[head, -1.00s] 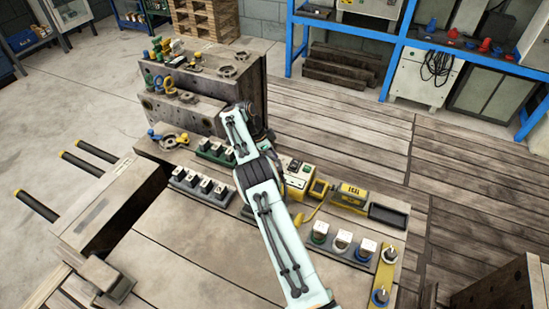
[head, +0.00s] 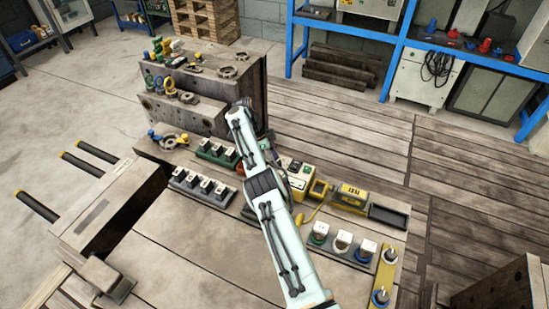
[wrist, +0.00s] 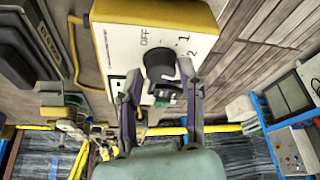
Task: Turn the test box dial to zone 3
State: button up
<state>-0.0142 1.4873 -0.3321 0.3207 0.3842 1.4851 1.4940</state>
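The test box (head: 301,181) is yellow with a white face and stands on the bench, partly hidden by my arm in the head view. In the wrist view, the test box (wrist: 115,40) shows its white face with the marks OFF, 1 and 2. Its black dial (wrist: 159,60) sits below these marks. A mark for zone 3 is not visible. My gripper (wrist: 161,72) is open, with one finger on each side of the dial. I cannot tell whether either finger touches it. The dial's pointer direction is unclear. In the head view my arm mostly hides the gripper.
A yellow device (head: 350,196) with a dark tray (head: 388,215) lies right of the test box. Several knobs or plugs (head: 342,240) stand in front. Rows of dark-bodied blocks (head: 204,186) lie left of my arm. A large steel mould block (head: 200,100) stands behind.

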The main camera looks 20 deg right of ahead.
jog(key=shift+o, duration=0.5)
jog(key=shift+r, duration=0.1)
notch_tip(320, 180, up, 10)
dwell(0.4)
